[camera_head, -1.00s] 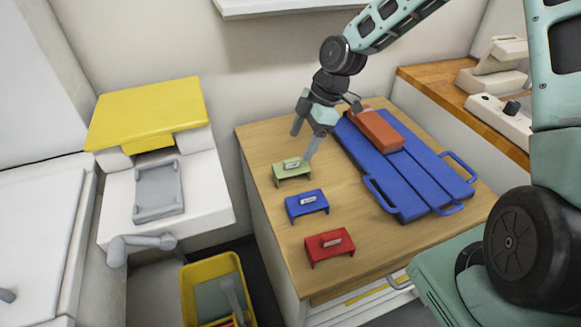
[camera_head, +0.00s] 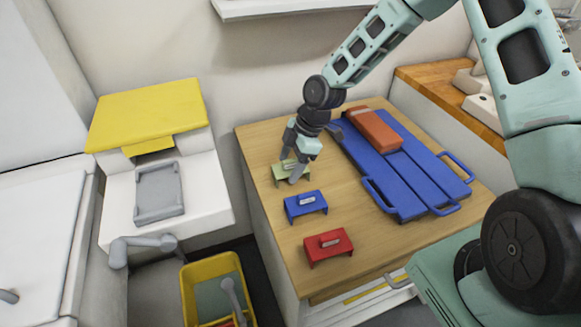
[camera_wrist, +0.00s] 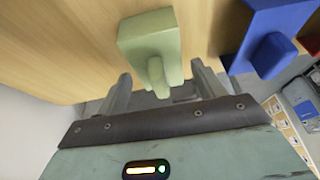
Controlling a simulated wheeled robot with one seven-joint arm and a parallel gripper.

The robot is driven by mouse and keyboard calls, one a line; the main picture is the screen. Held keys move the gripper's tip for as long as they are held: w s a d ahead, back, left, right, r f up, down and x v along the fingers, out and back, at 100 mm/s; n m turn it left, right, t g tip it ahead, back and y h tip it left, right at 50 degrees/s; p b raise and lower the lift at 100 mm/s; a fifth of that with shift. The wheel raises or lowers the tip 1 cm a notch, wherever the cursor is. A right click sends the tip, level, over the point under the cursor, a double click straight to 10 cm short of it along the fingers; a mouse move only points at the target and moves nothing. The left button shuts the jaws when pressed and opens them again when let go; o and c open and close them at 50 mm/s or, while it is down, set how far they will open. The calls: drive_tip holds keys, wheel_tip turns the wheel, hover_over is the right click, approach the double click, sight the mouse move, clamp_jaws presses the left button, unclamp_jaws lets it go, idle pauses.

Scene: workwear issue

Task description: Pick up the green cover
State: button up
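The green cover (camera_head: 284,171) stands on the wooden table at its far left, with a raised handle on top. In the wrist view the green cover (camera_wrist: 148,38) lies just ahead of the fingers, its handle pointing in between them. My gripper (camera_head: 297,172) is right over the green cover, fingers pointing down. In the wrist view my gripper (camera_wrist: 160,85) is open, one finger on each side of the handle, with gaps showing. The head view partly hides the cover behind the fingers.
The blue cover (camera_head: 306,206) and the red cover (camera_head: 328,246) stand in a row nearer the front. A blue board (camera_head: 405,180) with an orange-brown block (camera_head: 375,130) lies to the right. A yellow bin (camera_head: 187,290) holding several things is on the floor.

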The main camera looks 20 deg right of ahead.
sight(291, 160)
drive_tip(key=c, duration=0.7)
drive_tip(key=shift+r, duration=0.15)
wheel_tip(291, 160, up, 10)
drive_tip(key=shift+f+b, duration=0.1)
drive_tip(key=shift+b, duration=0.2)
